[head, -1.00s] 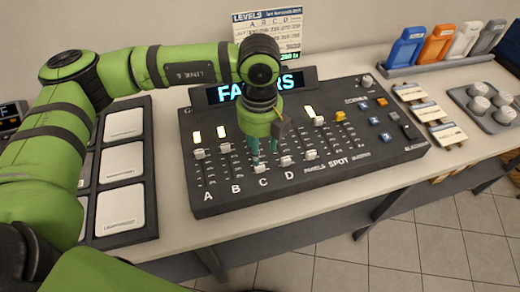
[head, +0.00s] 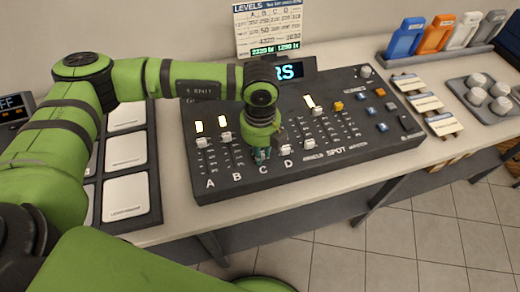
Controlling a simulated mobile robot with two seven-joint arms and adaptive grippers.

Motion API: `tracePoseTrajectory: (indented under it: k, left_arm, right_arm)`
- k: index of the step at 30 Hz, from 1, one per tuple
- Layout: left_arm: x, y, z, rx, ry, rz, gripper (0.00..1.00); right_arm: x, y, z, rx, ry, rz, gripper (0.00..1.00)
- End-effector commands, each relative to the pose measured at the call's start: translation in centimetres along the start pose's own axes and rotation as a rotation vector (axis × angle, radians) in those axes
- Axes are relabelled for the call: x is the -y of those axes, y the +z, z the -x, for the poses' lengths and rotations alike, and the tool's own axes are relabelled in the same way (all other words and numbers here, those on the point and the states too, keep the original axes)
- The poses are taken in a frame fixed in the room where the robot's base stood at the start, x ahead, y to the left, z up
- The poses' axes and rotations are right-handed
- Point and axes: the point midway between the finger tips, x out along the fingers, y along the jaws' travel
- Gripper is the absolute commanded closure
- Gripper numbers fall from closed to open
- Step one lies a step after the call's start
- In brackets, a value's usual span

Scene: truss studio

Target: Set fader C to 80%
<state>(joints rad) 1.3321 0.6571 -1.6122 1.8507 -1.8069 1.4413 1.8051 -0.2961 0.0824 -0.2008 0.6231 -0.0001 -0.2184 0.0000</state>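The black fader console (head: 222,184) lies on the bench with letters A, B, C and D along its front edge. My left gripper (head: 261,157) points down over the fader C slot, just above the letter C (head: 263,169). Its teal fingertips are low at the panel and mostly hidden by the gripper body. The fader C cap is hidden behind them, so I cannot tell whether they touch or grip it. White caps of fader A (head: 201,142), fader B (head: 225,136) and fader D (head: 286,149) show beside it. My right gripper is not in view.
A levels chart (head: 268,27) stands behind the console, above a lit display (head: 290,70) partly covered by my arm. White pads (head: 125,160) lie to the left. Cards (head: 425,103), a knob tray (head: 487,98) and coloured holders (head: 404,40) are at the right.

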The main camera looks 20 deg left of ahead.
Motion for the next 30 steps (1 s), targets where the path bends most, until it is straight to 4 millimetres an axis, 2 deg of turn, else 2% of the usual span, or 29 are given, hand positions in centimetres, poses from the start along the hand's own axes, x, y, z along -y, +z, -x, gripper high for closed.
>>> tracePoseTrajectory:
  k: [4, 10, 15, 25, 26, 27, 28, 30]
  left_arm:
    - [-0.2, 0.7, -0.4, 0.0, 0.006, 0.005, 1.0]
    - [-0.2, 4.5, -0.8, 0.003, 0.007, 0.01, 1.0]
    - [-0.2, 6.9, -0.5, 0.0, 0.008, 0.006, 1.0]
    - [-0.3, 7.2, -0.2, -0.002, 0.011, 0.003, 1.0]
    - [-0.3, 7.2, -0.2, -0.002, 0.011, 0.003, 0.77]
    - [-0.3, 7.2, -0.2, -0.002, 0.011, 0.003, 0.61]
    - [-0.3, 7.2, -0.2, -0.002, 0.01, 0.003, 0.53]
    - [-0.3, 7.2, -0.2, -0.002, 0.009, 0.003, 0.53]
  right_arm:
    - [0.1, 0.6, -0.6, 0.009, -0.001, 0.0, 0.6]
    - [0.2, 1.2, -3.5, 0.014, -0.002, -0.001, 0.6]
    - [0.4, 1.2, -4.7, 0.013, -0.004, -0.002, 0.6]
    - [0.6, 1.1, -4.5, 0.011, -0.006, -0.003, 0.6]
    - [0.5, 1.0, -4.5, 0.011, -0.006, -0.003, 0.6]
    - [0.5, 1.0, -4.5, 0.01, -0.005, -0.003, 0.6]
    - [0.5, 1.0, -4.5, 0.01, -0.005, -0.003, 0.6]
    - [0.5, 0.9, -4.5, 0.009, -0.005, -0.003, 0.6]
